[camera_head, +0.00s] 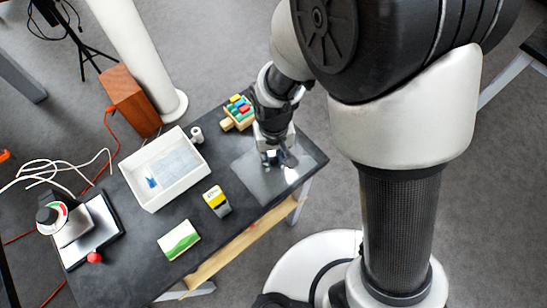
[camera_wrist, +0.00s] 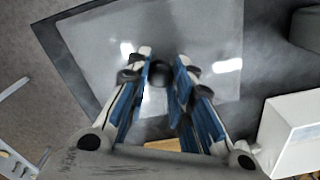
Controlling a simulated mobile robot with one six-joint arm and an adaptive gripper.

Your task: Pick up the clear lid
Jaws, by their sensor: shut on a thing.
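The clear lid (camera_head: 262,188) is a thin, see-through square sheet at the right end of the dark table. In the wrist view the lid (camera_wrist: 95,48) spreads beyond my fingers, with bright reflections on it. Its dark round knob (camera_wrist: 159,76) sits between my fingertips. My gripper (camera_head: 277,158) points down over the lid and is shut on the knob; my fingers also show in the wrist view (camera_wrist: 160,66). I cannot tell whether the lid rests on the table or is slightly raised.
A white bin (camera_head: 185,193) with a small blue item inside stands left of the lid. A tray of colored blocks (camera_head: 229,122) is close behind my gripper. A yellow-and-grey item (camera_head: 217,201), a green-and-white sponge (camera_head: 179,240) and a scale-like device (camera_head: 92,235) lie further left.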

